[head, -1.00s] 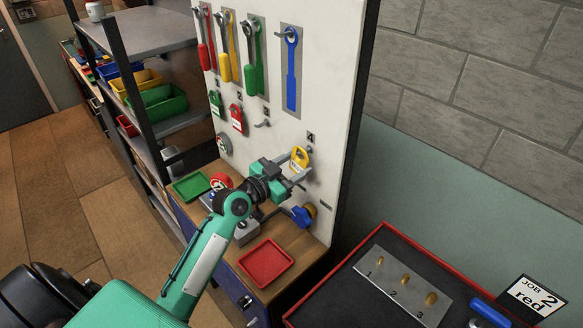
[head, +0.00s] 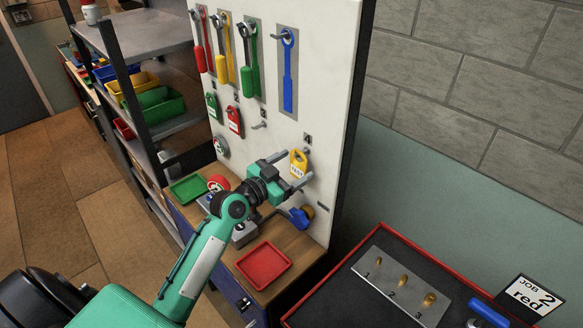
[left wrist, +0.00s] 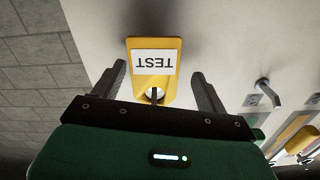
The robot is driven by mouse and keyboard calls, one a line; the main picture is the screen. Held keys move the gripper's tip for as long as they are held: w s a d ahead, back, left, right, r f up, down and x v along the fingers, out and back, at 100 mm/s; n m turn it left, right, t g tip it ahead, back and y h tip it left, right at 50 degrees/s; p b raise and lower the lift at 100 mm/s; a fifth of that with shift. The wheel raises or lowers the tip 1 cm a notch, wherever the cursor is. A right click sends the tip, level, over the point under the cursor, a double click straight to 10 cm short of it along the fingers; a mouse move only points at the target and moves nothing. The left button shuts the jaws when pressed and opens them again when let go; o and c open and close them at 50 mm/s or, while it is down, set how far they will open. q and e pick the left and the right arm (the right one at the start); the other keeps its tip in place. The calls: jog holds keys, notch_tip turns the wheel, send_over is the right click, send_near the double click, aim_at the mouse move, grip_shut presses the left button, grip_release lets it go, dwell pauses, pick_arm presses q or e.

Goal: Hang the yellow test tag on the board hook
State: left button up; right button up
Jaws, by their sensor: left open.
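The yellow test tag (head: 298,163) is against the white board (head: 330,110), just below the number 4 label. In the left wrist view the tag (left wrist: 170,88) appears upside down with its TEST label, and the board hook (left wrist: 154,94) shows in its hole, so it hangs on that hook. My left gripper (head: 297,167) is open, with one finger on each side of the tag. The left wrist view shows gaps between both fingers (left wrist: 160,78) and the tag. My right gripper is not in view.
Green (head: 212,106) and red (head: 234,120) tags hang to the left, beside an empty hook (head: 260,125). Coloured tools hang above. A red tray (head: 264,264), a green tray (head: 188,188) and a blue-handled part (head: 300,216) are below the gripper.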

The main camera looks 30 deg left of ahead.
pick_arm(q)
jog(key=shift+s+a+f, duration=0.1)
jog(key=shift+s, duration=0.1)
jog(key=b+v, duration=0.5)
jog(key=v, duration=0.8)
jog(key=shift+s+b, duration=0.2)
jog(key=shift+b, duration=0.15)
